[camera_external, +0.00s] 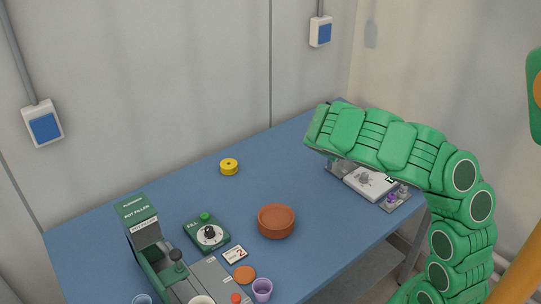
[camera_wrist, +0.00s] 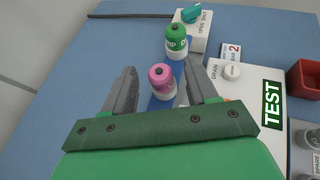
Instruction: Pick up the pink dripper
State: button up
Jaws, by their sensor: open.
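The pink dripper (camera_wrist: 161,83), a small bottle with a pink top and pale body, stands in the wrist view on a blue strip. My gripper (camera_wrist: 165,80) is open, with one dark finger to the left of the dripper and one to its right. No contact between fingers and dripper is visible. In the external view my green arm (camera_external: 385,145) reaches over the far right of the table and hides the dripper.
A green dripper (camera_wrist: 176,41) stands just behind the pink one. A white panel (camera_wrist: 245,95) marked TEST lies to the right, with a red box (camera_wrist: 304,79) beyond.

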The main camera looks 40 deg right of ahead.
grip_shut()
dwell(0.3)
